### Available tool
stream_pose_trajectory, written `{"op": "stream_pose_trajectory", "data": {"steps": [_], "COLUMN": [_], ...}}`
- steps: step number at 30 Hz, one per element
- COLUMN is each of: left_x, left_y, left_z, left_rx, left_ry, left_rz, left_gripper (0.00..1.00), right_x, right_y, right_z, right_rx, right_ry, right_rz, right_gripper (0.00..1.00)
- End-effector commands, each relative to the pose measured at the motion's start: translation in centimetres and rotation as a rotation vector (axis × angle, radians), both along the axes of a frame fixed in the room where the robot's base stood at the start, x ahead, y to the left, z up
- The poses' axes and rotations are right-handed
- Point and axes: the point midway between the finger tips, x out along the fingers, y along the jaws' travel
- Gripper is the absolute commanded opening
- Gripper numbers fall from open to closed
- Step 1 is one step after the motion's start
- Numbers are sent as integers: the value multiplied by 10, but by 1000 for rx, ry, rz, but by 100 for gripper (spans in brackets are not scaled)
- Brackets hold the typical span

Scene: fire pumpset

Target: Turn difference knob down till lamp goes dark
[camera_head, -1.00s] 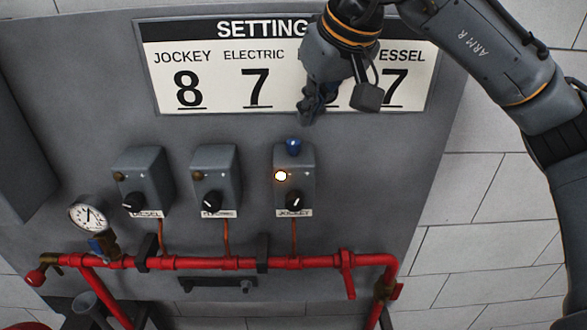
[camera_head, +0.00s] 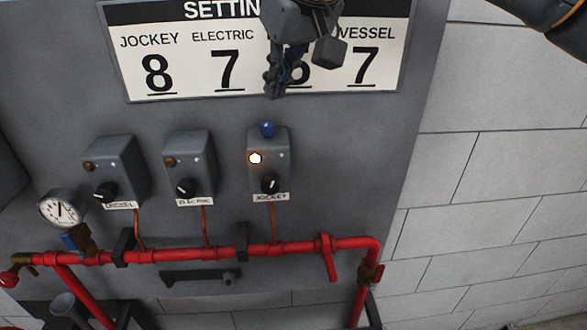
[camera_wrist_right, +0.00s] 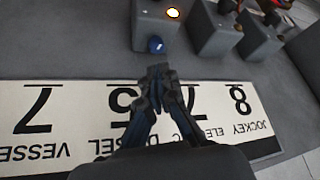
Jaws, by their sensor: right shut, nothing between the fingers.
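The jockey box (camera_head: 283,168) is a grey switch box with a blue knob (camera_head: 267,129) on its top, a lit lamp (camera_head: 256,158) on its front and a black pointer knob (camera_head: 270,183) below. Which knob is the difference knob is not labelled legibly. My right gripper (camera_head: 272,92) is shut and empty, in front of the settings board, a little above the blue knob and apart from it. In the right wrist view, the shut fingertips (camera_wrist_right: 158,72) point toward the blue knob (camera_wrist_right: 155,44), with the glowing lamp (camera_wrist_right: 173,13) beyond. My left gripper is out of view.
Two similar boxes, diesel (camera_head: 124,165) and electric (camera_head: 199,165), stand left with dark lamps. A red pipe (camera_head: 190,252) runs below, with a pressure gauge (camera_head: 60,208) at left. The settings board (camera_head: 118,60) hangs above. The wall at right is clear.

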Motion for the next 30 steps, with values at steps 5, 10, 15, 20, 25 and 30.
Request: {"op": "stream_pose_trajectory", "data": {"steps": [5, 10, 15, 20, 25, 30], "left_x": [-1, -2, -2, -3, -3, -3], "left_y": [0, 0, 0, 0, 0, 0], "left_z": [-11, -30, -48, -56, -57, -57], "left_rx": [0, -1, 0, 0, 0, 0], "left_ry": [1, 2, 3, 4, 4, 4], "left_rz": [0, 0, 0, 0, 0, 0], "left_gripper": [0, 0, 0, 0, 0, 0], "right_x": [1, 1, 1, 1, 1, 1], "right_y": [2, 1, 1, 1, 1, 2], "right_z": [-10, -29, -51, -66, -69, -69], "right_rx": [1, 0, 2, 2, 1, 1], "right_ry": [-2, -2, 0, 0, -2, -2], "right_rz": [2, 0, 1, 1, 1, 1], "right_gripper": [0, 0, 0, 0, 0, 0]}}
